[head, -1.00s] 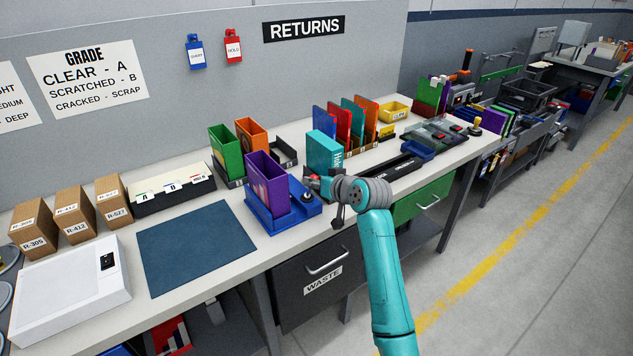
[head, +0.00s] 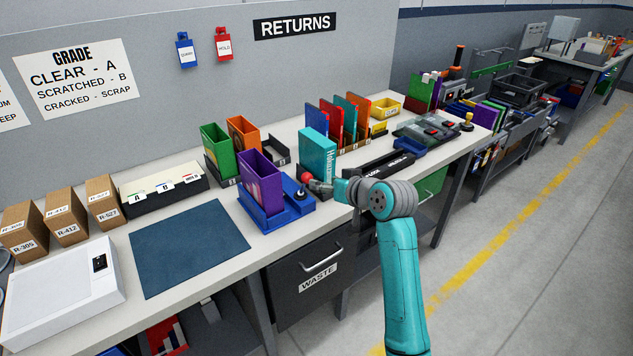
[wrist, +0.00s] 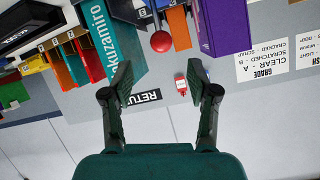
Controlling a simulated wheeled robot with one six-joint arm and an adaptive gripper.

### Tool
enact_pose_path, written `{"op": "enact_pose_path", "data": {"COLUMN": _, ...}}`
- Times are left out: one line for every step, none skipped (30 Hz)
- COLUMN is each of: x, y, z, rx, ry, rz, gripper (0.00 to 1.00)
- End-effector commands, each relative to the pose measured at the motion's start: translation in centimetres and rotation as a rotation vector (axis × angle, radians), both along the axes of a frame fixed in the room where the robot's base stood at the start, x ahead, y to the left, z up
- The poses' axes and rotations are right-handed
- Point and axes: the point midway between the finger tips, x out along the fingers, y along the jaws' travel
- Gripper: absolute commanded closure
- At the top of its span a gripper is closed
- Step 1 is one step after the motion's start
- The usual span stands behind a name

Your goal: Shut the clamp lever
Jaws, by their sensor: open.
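The clamp is a blue fixture (head: 254,219) near the table's front edge, with a purple case (head: 261,178) standing in it. Its lever ends in a red ball knob (head: 306,177), which shows above the fixture's right end. In the wrist view the red knob (wrist: 161,42) hangs on a grey stem, upside down in the picture, and the purple case (wrist: 222,25) is to its right. My gripper (head: 316,185) is just right of the knob in the head view. In the wrist view my gripper (wrist: 158,84) is open and empty, with the knob beyond the fingertips, roughly centred between them.
A teal case (head: 318,152) stands close behind my gripper and shows left of the knob in the wrist view (wrist: 98,45). Green (head: 216,148) and orange (head: 243,138) cases stand behind the fixture. A dark blue mat (head: 190,247) lies clear to the left.

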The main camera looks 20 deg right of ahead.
Motion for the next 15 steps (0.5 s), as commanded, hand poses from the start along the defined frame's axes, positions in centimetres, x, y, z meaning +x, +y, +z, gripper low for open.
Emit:
{"op": "enact_pose_path", "data": {"x": -0.8, "y": -0.2, "z": 0.3, "rx": 0.0, "ry": -0.001, "rz": -0.001, "gripper": 0.41}}
{"op": "enact_pose_path", "data": {"x": -1.1, "y": -0.4, "z": 0.5, "rx": 0.0, "ry": -0.002, "rz": -0.001, "gripper": 0.41}}
{"op": "enact_pose_path", "data": {"x": -1.6, "y": -0.5, "z": 0.8, "rx": 0.0, "ry": -0.001, "rz": 0.0, "gripper": 0.41}}
{"op": "enact_pose_path", "data": {"x": -1.9, "y": -0.6, "z": 0.9, "rx": 0.0, "ry": 0.0, "rz": 0.0, "gripper": 0.41}}
{"op": "enact_pose_path", "data": {"x": -2.2, "y": -0.7, "z": 1.0, "rx": 0.0, "ry": -0.001, "rz": 0.0, "gripper": 0.41}}
{"op": "enact_pose_path", "data": {"x": -2.5, "y": -0.8, "z": 1.2, "rx": 0.0, "ry": -0.001, "rz": 0.0, "gripper": 0.41}}
{"op": "enact_pose_path", "data": {"x": -2.6, "y": -0.8, "z": 1.2, "rx": 0.0, "ry": 0.0, "rz": 0.0, "gripper": 0.41}}
{"op": "enact_pose_path", "data": {"x": -2.8, "y": -0.9, "z": 1.3, "rx": 0.0, "ry": 0.001, "rz": 0.0, "gripper": 0.41}}
{"op": "enact_pose_path", "data": {"x": -3.0, "y": -0.9, "z": 1.3, "rx": 0.0, "ry": 0.001, "rz": 0.001, "gripper": 0.41}}
{"op": "enact_pose_path", "data": {"x": -3.1, "y": -0.9, "z": 1.4, "rx": 0.0, "ry": 0.001, "rz": 0.001, "gripper": 0.41}}
{"op": "enact_pose_path", "data": {"x": -3.1, "y": -0.9, "z": 1.4, "rx": 0.0, "ry": 0.001, "rz": 0.001, "gripper": 0.41}}
{"op": "enact_pose_path", "data": {"x": -3.2, "y": -0.9, "z": 1.4, "rx": 0.0, "ry": 0.001, "rz": 0.001, "gripper": 0.41}}
{"op": "enact_pose_path", "data": {"x": -3.2, "y": -0.9, "z": 1.4, "rx": 0.0, "ry": 0.001, "rz": 0.001, "gripper": 0.41}}
{"op": "enact_pose_path", "data": {"x": -3.2, "y": -0.9, "z": 1.4, "rx": 0.0, "ry": 0.001, "rz": 0.001, "gripper": 0.41}}
{"op": "enact_pose_path", "data": {"x": -3.2, "y": -0.9, "z": 1.4, "rx": 0.0, "ry": 0.001, "rz": 0.001, "gripper": 0.41}}
